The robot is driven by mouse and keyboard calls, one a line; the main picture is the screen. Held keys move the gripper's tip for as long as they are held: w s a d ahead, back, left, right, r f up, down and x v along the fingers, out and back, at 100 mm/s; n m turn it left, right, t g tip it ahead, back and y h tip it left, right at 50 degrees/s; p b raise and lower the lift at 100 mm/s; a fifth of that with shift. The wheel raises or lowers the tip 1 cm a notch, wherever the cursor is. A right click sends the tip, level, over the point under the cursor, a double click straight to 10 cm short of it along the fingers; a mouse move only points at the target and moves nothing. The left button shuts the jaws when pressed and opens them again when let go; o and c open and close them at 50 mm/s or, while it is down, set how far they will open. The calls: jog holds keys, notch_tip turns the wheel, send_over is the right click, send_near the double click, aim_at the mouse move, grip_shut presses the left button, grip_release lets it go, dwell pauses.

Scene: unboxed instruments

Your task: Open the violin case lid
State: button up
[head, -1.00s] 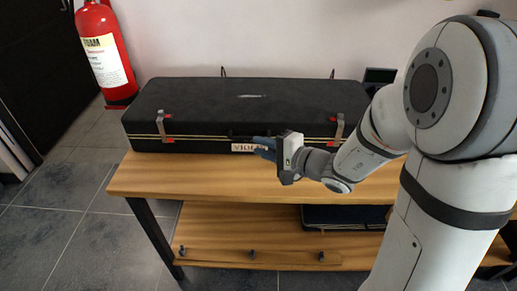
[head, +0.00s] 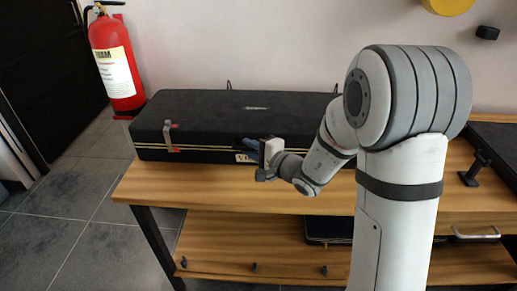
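The black violin case (head: 205,108) lies shut on the wooden table against the wall. A red and silver latch (head: 170,136) shows on the left of its front. A second latch, on the right, is hidden behind my arm. A pale label (head: 245,158) sits low on the case front, partly covered by my gripper. My gripper (head: 250,145) is at the middle of the case front, by the handle area, with its dark fingers pointing left. I cannot tell whether the fingers touch the case or how far apart they are.
The wooden table (head: 150,185) has bare top in front of the case and a lower shelf (head: 215,250) with pegs and a dark flat case (head: 328,229). A red fire extinguisher (head: 117,65) stands left. Another dark case (head: 495,145) and a black stand (head: 473,168) are at right.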

grip_shut()
